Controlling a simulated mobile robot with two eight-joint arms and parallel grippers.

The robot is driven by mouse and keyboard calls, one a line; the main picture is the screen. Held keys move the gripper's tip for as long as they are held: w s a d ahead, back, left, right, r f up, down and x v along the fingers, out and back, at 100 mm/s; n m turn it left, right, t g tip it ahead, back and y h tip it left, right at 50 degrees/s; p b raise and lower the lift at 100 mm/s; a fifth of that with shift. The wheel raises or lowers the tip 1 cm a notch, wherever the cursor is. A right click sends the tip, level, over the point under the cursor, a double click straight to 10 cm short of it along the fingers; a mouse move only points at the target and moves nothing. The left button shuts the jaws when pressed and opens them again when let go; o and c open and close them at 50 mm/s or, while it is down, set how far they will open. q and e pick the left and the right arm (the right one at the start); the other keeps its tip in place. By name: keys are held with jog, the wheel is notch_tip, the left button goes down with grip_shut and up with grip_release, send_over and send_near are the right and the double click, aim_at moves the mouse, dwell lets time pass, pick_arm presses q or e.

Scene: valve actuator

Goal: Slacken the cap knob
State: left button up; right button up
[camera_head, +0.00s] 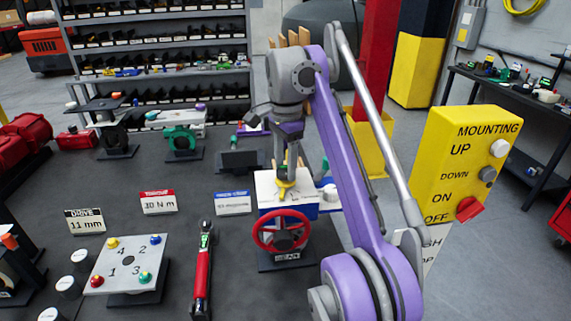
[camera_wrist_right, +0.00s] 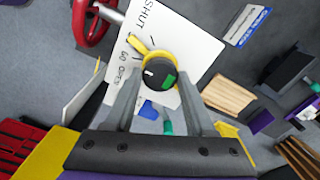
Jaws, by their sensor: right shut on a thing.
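The valve actuator has a white top plate (camera_head: 266,187) on a blue body, with a red handwheel (camera_head: 281,231) on its front. In the wrist view the plate (camera_wrist_right: 150,22) carries the printed words SHUT and OPEN. A dark round knob (camera_wrist_right: 157,76) with a green patch and a white mark stands over a yellow pointer (camera_wrist_right: 138,45). My right gripper (camera_head: 285,178) reaches down onto the plate from above, its fingers on both sides of the knob and shut on it. My left gripper is out of view.
A red torque wrench (camera_head: 203,272) lies left of the actuator. A numbered plate (camera_head: 127,264) with coloured caps stands at the left. Label cards (camera_head: 159,202) stand behind them. A yellow switch box (camera_head: 468,160) is at the right. Grey bench top between these is clear.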

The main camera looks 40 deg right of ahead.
grip_shut()
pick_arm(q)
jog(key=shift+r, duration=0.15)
pick_arm(e)
jog(key=n+p, duration=0.1)
jog(key=n, duration=0.2)
jog(key=shift+r+p, duration=0.15)
jog(key=shift+p, duration=0.25)
jog(key=n+p, duration=0.2)
jog(key=n, duration=0.2)
jog(key=shift+n, duration=0.4)
jog(key=n+p, duration=0.1)
jog(key=n, duration=0.3)
jog(key=shift+w, duration=0.1)
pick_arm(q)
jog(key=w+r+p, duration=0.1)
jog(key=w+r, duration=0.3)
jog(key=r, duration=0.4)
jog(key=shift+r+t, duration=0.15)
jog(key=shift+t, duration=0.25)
pick_arm(e)
jog(key=n, duration=0.4)
jog(key=shift+n, duration=0.5)
